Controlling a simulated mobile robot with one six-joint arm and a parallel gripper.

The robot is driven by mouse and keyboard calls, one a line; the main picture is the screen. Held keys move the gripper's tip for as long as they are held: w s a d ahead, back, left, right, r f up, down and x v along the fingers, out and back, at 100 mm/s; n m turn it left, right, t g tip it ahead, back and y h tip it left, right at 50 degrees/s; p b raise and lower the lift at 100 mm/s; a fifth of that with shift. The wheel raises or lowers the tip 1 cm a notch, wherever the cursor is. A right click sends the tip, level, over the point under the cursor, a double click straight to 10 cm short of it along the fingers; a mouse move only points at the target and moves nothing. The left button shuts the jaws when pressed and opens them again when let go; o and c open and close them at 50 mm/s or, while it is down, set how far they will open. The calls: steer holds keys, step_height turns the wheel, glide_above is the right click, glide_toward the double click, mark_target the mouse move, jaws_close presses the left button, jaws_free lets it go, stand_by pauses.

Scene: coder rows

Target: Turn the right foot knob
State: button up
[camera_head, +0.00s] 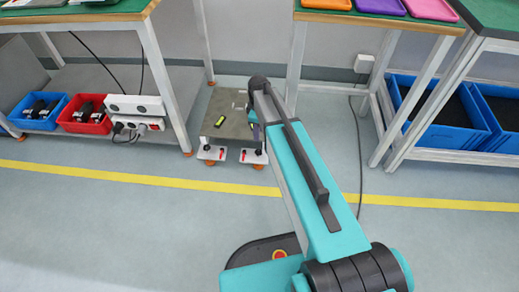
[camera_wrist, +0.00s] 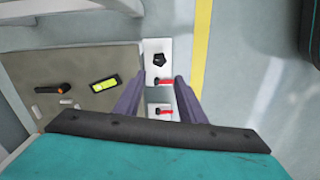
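A small low stand (camera_head: 226,124) has two white foot plates at its front. The right foot plate (camera_head: 252,158) carries a black foot knob (camera_head: 259,152) and a red lever (camera_head: 243,155). In the wrist view this knob (camera_wrist: 160,59) lies just past my fingertips, uncovered, with its red lever (camera_wrist: 164,83) showing between the fingers. My gripper (camera_wrist: 158,77) is open and empty, its purple fingers apart; in the head view it (camera_head: 252,117) hangs by the stand's right edge. The left foot plate (camera_head: 212,153) also shows; its knob is hidden in the wrist view.
A spirit level (camera_head: 219,121) lies on the stand's top, near a black handle (camera_wrist: 55,90). Workbenches flank the stand; a red bin (camera_head: 85,114) and power strip (camera_head: 136,106) are left, blue crates (camera_head: 440,115) right. A cable (camera_head: 360,150) runs right.

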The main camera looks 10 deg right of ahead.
mark_target(259, 152)
step_height(259, 152, down, 13)
steer(key=b, duration=0.5)
stand_by(0.3)
steer(key=c, duration=0.8)
steer(key=shift+o, duration=0.2)
steer(key=shift+d, duration=0.3)
steer(key=shift+a, duration=0.25)
